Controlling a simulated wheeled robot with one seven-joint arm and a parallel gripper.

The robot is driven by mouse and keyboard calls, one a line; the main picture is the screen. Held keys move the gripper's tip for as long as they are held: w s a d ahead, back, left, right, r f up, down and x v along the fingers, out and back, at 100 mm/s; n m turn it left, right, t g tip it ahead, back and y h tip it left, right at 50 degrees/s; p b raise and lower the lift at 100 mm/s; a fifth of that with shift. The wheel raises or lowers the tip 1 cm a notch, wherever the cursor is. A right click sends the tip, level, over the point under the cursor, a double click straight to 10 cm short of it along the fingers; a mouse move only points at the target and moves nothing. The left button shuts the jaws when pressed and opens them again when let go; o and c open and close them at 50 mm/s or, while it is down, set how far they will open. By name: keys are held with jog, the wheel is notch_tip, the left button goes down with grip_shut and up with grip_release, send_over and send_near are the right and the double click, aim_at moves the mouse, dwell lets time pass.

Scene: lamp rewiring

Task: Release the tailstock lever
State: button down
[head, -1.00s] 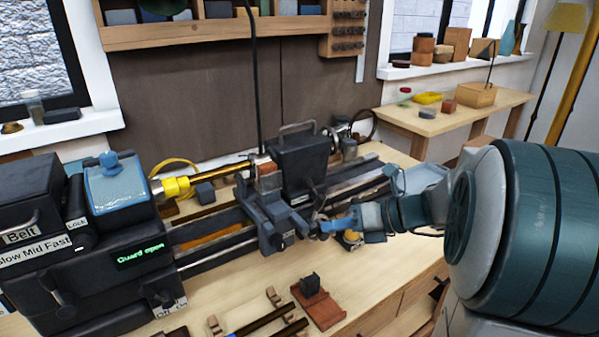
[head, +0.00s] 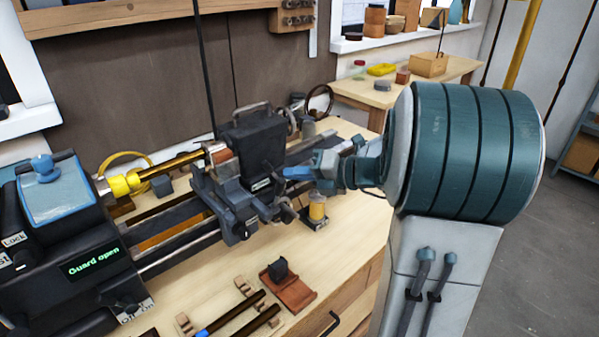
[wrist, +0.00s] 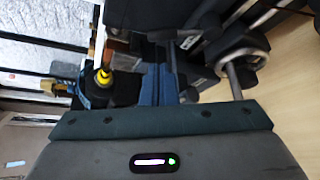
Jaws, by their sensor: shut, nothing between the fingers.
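The lathe's dark tailstock block (head: 252,145), with a handle on top, stands at the right part of the bed. A brass rod (head: 180,162) runs to it from the yellow chuck (head: 122,185). My gripper (head: 286,173) is shut and empty, its blue fingers just right of the block; contact cannot be told. In the wrist view the shut blue fingers (wrist: 157,62) point up the picture. A dark rod-like handle (wrist: 235,82) stands right of them, apart. I cannot tell for certain which part is the tailstock lever.
A small brass-coloured cylinder (head: 317,208) on a dark base stands below my gripper. A brown stand (head: 288,290) and rods in wooden rests (head: 235,312) lie at the bench front. The headstock display (head: 93,262) reads "Guard open". A side table (head: 430,100) stands behind.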

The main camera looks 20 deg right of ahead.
aim_at(271, 172)
jog(key=x, duration=0.6)
jog(key=shift+w+a+f, duration=0.15)
jog(key=shift+w+a, duration=0.1)
jog(key=shift+d+p, duration=0.1)
jog(key=shift+p, duration=0.35)
jog(key=shift+d+r+m+p, duration=0.1)
jog(key=shift+r+m+p, duration=0.1)
jog(key=shift+m+p, duration=0.15)
